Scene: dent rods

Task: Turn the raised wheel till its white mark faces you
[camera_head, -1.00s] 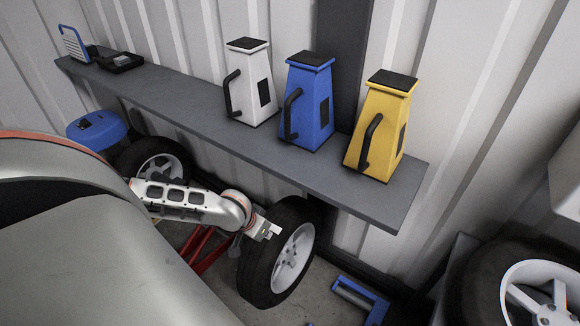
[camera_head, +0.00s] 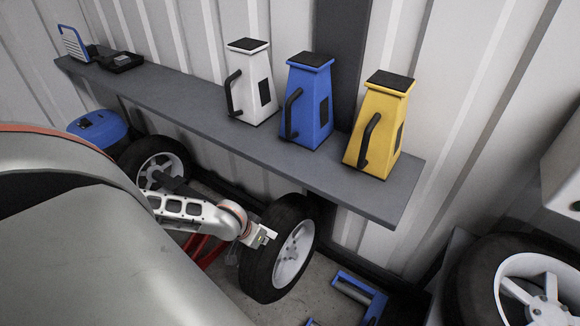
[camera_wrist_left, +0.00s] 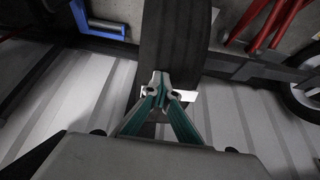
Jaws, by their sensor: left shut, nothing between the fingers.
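The raised wheel (camera_head: 297,252) has a black tyre and a pale spoked rim, and stands below the shelf in the head view. In the left wrist view its dark tread (camera_wrist_left: 172,40) runs upward behind my fingers. A bright white patch (camera_wrist_left: 212,97) shows at the tread beside the fingers and is partly hidden by them; it looks like the white mark. My left gripper (camera_head: 262,237) is at the tyre's left side. In the wrist view its fingertips (camera_wrist_left: 160,80) are together and empty, over the tread; contact cannot be told. My right gripper is out of view.
A grey shelf (camera_head: 215,118) above the wheel holds white (camera_head: 250,85), blue (camera_head: 312,100) and yellow (camera_head: 380,125) stands. A red support (camera_head: 205,248) is left of the wheel. A blue frame (camera_head: 358,292) lies on the floor to its right. Another wheel (camera_head: 530,285) is at right.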

